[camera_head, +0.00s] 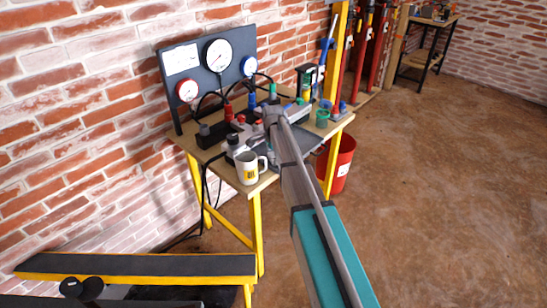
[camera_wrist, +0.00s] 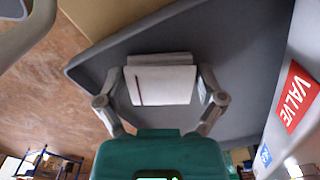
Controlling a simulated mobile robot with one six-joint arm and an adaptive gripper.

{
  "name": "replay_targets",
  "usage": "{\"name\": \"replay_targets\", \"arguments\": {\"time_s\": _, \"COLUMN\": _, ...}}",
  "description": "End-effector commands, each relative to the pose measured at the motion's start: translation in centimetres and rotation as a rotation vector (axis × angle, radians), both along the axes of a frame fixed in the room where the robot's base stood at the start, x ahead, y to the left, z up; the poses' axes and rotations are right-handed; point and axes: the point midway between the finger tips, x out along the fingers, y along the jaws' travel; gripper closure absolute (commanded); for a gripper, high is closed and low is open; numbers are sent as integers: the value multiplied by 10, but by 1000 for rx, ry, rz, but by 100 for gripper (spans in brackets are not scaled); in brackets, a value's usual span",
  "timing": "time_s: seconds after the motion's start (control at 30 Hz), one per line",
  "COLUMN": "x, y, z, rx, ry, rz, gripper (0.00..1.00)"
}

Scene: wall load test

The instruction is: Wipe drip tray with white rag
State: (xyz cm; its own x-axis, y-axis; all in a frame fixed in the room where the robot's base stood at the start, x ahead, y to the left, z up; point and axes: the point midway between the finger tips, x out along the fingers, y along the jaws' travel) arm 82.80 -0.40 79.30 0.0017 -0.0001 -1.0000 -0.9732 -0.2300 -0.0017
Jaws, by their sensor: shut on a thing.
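My gripper (camera_wrist: 162,86) is shut on the white rag (camera_wrist: 165,84), a folded pad, in the wrist view. The rag lies over the dark grey drip tray (camera_wrist: 235,60), with the tray's raised rim toward the left. I cannot tell whether the rag presses on the tray floor. In the head view, part of the drip tray (camera_head: 312,138) shows on the bench, to the right of my arm. My arm hides the fingers and the rag there.
The bench (camera_head: 268,182) has a wooden top and yellow legs. A white mug (camera_head: 247,168) stands at its front edge. A gauge panel (camera_head: 213,78) stands at the back. Green cups (camera_head: 322,118) and pump parts crowd the top. A red bin (camera_head: 343,165) stands below right.

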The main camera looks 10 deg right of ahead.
Motion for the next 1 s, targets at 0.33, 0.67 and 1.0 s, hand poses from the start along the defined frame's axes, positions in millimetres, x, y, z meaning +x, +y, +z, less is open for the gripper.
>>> {"name": "replay_targets", "arguments": {"time_s": 0.33, "x": 12, "y": -14, "z": 1, "rx": -1, "ry": -1, "rz": 0, "gripper": 51}}
{"name": "replay_targets", "arguments": {"time_s": 0.67, "x": 21, "y": -29, "z": 2, "rx": -1, "ry": 0, "rz": -1, "gripper": 51}}
{"name": "replay_targets", "arguments": {"time_s": 1.0, "x": 21, "y": -29, "z": 2, "rx": 0, "ry": 0, "rz": 0, "gripper": 51}}
